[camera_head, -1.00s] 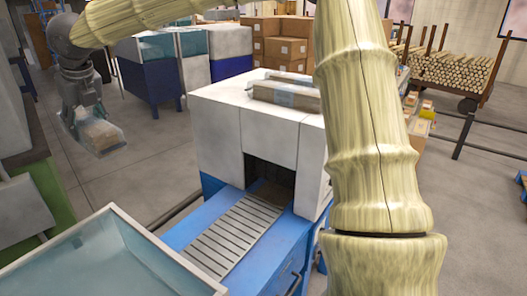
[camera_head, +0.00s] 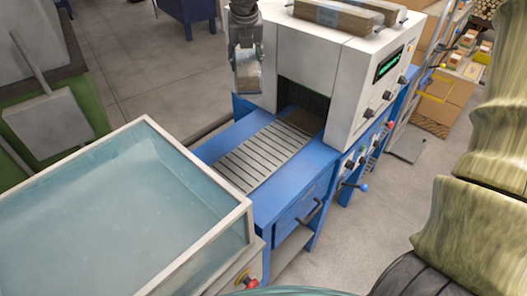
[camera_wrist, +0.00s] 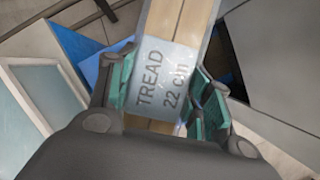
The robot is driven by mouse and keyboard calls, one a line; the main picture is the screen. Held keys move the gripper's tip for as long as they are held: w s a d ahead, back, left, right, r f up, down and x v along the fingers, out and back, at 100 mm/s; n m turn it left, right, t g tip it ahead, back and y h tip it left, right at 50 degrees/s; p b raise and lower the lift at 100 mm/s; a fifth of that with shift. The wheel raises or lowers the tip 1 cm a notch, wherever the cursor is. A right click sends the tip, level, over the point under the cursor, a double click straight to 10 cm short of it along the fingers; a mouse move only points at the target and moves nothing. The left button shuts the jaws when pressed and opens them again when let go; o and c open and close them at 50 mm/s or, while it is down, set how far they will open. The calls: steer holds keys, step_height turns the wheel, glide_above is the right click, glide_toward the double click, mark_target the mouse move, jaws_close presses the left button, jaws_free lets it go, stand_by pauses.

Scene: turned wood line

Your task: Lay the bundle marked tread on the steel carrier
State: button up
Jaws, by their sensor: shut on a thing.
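My gripper (camera_wrist: 165,95) is shut on a wood bundle with a pale wrap that reads "TREAD 22 cm"; the bundle (camera_wrist: 182,22) shows between the teal finger pads in the wrist view. In the head view my gripper (camera_head: 247,62) hangs at the left front of the white machine, and the held bundle (camera_head: 248,78) is below it, above the floor and blue bed. The slatted steel carrier (camera_head: 262,157) lies bare on the blue bed in front of the machine's dark opening. The bundle is apart from the carrier, to its upper left in the picture.
The white machine (camera_head: 330,50) has a dark opening and a control panel. Another wrapped bundle (camera_head: 338,14) lies on its top. A glass-sided tank (camera_head: 130,200) stands at the front left. Shelves with small boxes (camera_head: 465,65) stand at the right.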

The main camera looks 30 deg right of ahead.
steer(key=s+d+f+m+g+h+b, duration=0.1)
steer(key=s+d+f+m, duration=0.45)
steer(key=s+f, duration=0.45)
steer(key=s+d+f+m+g+h+b, duration=0.15)
steer(key=s+d+f+m, duration=0.35)
steer(key=s+f, duration=0.5)
steer(key=shift+n, duration=0.35)
steer(key=w+a+p, duration=0.1)
steer(key=w+a, duration=0.2)
steer(key=w, duration=0.1)
steer(key=w+a+f+p, duration=0.1)
steer(key=w+a+p, duration=0.1)
steer(key=w+a, duration=0.1)
steer(key=w+a+f+p, duration=0.1)
steer(key=w+a+p, duration=0.1)
steer(key=w, duration=0.3)
steer(key=shift+w+a+f, duration=0.1)
steer(key=shift+w+a, duration=0.1)
steer(key=shift+a, duration=0.25)
steer(key=shift+w+a+f, duration=0.1)
steer(key=shift+w+a, duration=0.1)
steer(key=shift+a, duration=0.2)
steer(key=shift+f+p, duration=0.65)
steer(key=shift+f, duration=1.15)
steer(key=shift+f, duration=0.2)
steer(key=o, duration=1.3)
steer(key=shift+r, duration=0.1)
